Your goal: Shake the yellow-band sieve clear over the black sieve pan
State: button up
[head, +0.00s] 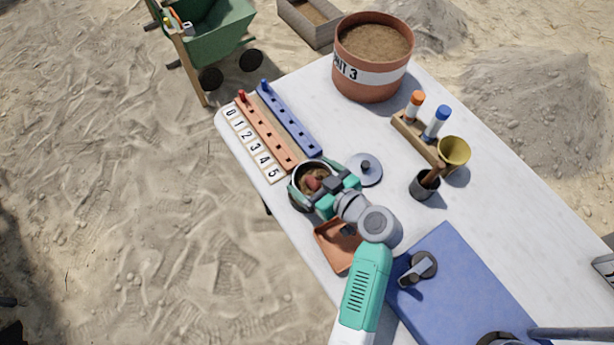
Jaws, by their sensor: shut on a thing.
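My gripper (330,196), teal and dark grey, is shut on a round, pale-rimmed vessel that looks like the sieve (297,178), near the table's left edge. The vessel holds brown soil and a reddish lump (312,183). My gripper covers its right side, and no yellow band can be made out. I cannot tell whether it is raised or what lies under it. No black sieve pan shows clearly. A dark round thing (494,339) is cut off at the bottom edge on the blue mat (455,255).
A grey lidded disc (371,174) lies close right of my gripper, an orange tray (336,252) just below it. Peg boards (288,120) and number tiles (251,145) lie up-left. A terracotta pot (372,85), marker rack (409,128), yellow cup (455,149) and dark cup (420,190) stand right.

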jog(key=shift+a, duration=0.1)
jog(key=shift+a, duration=1.3)
jog(key=shift+d, duration=0.1)
jog(key=shift+d+b, duration=0.4)
jog(key=shift+d, duration=0.85)
jog(key=shift+a, duration=1.35)
